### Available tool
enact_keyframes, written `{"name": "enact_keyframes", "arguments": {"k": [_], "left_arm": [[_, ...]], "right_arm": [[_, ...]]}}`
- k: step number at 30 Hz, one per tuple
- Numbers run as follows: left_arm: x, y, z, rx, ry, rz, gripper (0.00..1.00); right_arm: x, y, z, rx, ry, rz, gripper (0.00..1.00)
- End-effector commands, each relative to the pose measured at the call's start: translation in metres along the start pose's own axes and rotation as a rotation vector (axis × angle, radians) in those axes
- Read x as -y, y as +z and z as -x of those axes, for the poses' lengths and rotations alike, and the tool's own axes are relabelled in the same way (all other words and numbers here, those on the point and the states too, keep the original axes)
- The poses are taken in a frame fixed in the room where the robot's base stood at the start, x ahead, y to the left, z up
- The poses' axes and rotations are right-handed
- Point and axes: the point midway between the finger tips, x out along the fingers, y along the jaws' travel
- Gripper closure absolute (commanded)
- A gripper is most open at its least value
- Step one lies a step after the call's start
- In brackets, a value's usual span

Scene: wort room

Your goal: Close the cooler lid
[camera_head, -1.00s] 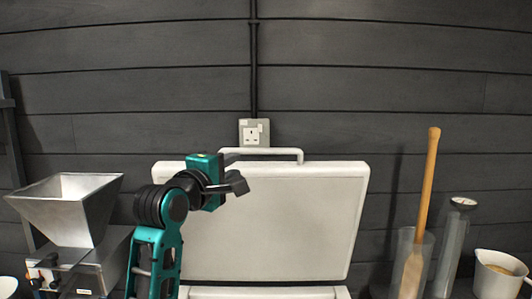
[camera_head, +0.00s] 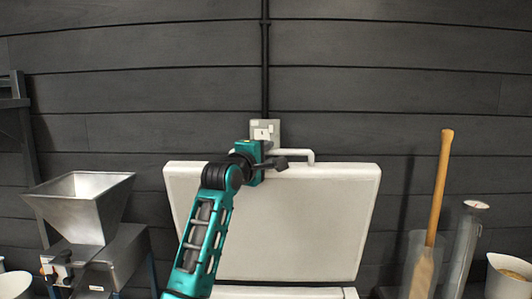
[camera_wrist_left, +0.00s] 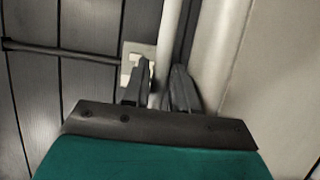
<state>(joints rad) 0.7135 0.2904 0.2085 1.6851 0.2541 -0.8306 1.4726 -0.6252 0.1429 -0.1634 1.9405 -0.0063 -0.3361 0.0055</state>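The white cooler lid (camera_head: 290,225) stands raised, close to the dark wall. Its pale handle (camera_head: 301,152) runs along the lid's top edge. The cooler's body rim (camera_head: 290,292) just shows below the lid. My left gripper (camera_head: 281,163) is at the handle, in front of the lid's top edge. In the left wrist view its two fingers (camera_wrist_left: 160,68) are apart, and the handle bar (camera_wrist_left: 171,35) shows between them. I cannot tell whether they touch it. The lid (camera_wrist_left: 270,70) fills the right of that view. My right gripper is not in view.
A wall socket (camera_head: 265,131) with a cable above it is just behind the handle. A metal hopper mill (camera_head: 80,210) stands at the left. A wooden paddle (camera_head: 440,185) in a clear cylinder, a metal tube (camera_head: 465,245) and a white pail (camera_head: 508,275) stand at the right.

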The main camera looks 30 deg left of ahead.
Motion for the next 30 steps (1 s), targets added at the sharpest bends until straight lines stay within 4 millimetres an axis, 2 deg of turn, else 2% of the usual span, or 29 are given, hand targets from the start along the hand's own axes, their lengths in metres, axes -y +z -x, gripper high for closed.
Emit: {"name": "enact_keyframes", "arguments": {"k": [11, 19, 30], "left_arm": [[0.0001, 0.0, -0.004, 0.0, 0.0, 0.0, 0.74], [0.0002, 0.0, -0.0038, 0.0, -0.001, 0.0, 0.99], [0.0004, 0.0, -0.0037, 0.0, -0.001, 0.0, 1.0]], "right_arm": [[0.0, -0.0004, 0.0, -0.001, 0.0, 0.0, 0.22], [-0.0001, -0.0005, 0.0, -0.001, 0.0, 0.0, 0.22], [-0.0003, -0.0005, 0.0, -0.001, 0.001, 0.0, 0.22]]}}
